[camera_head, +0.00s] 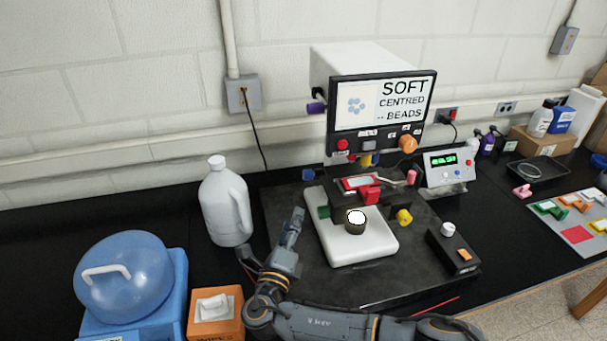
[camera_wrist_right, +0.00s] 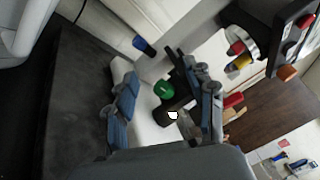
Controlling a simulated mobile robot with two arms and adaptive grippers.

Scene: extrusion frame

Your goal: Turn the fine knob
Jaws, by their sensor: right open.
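A microscope-like device has a white base (camera_head: 372,246), which carries a dark stage with a green knob (camera_head: 323,212) on its left and a yellow knob (camera_head: 404,216) on its right. I cannot tell from any label which knob is the fine one. My right gripper (camera_head: 291,228) is just left of the white base, near the green knob. In the right wrist view, its two fingers (camera_wrist_right: 160,73) are apart and empty, and the green knob (camera_wrist_right: 163,90) appears between them; contact is not seen. My left gripper is out of view.
A screen (camera_head: 383,102) reading "SOFT CENTRED -- BEADS" stands above the base. A white jug (camera_head: 226,205), a blue-lidded container (camera_head: 125,272) and an orange box (camera_head: 215,327) are left of my right arm. A black control box (camera_head: 452,251) is on the right.

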